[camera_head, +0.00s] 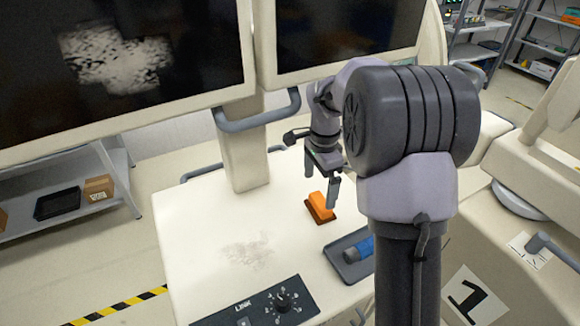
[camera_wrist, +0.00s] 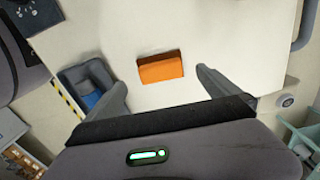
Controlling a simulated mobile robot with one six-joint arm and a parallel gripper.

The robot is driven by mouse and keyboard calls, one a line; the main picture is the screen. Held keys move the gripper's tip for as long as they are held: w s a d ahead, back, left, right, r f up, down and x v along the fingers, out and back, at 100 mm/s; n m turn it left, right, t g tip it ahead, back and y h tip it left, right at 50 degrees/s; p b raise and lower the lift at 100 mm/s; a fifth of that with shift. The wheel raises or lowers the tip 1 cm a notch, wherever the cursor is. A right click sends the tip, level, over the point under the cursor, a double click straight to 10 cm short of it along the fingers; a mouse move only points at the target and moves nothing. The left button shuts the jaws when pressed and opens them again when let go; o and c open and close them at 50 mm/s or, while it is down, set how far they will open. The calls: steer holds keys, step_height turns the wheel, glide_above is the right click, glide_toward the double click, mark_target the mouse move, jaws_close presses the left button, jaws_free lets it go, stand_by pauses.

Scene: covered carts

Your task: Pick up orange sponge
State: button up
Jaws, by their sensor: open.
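The orange sponge (camera_head: 320,206) lies on the pale top of the cart (camera_head: 200,225), with a dark brown edge showing along its lower side. My gripper (camera_head: 321,182) is above the sponge in the head view, its fingers pointing down. In the wrist view the sponge (camera_wrist: 160,67) is a tilted orange block ahead of the open fingers, about midway between them. My gripper (camera_wrist: 161,80) is open and empty there. The fingers do not touch the sponge.
A grey tray (camera_head: 346,268) with a blue object (camera_head: 359,250) sits at the cart's right side, partly behind my arm. A control panel with a knob (camera_head: 283,300) is at the front edge. Two dark screens (camera_head: 120,60) stand behind. A smudge (camera_head: 247,252) marks the otherwise clear left surface.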

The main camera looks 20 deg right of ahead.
mark_target(319, 202)
step_height(319, 202, down, 8)
steer(key=b, duration=0.3)
steer(key=shift+d, duration=0.15)
steer(key=shift+r, duration=0.1)
steer(key=c, duration=1.2)
step_height(319, 202, up, 8)
steer(key=p, duration=0.3)
steer(key=shift+f, duration=0.2)
steer(key=s+d, duration=0.1)
steer(key=s, duration=0.5)
steer(key=s+d, duration=0.1)
steer(key=s, duration=0.4)
steer(key=s+d, duration=0.1)
steer(key=s, duration=0.5)
steer(key=shift+s+d+f+p, duration=0.2)
steer(key=shift+s+f+p, duration=0.1)
steer(key=shift+s+p, duration=0.05)
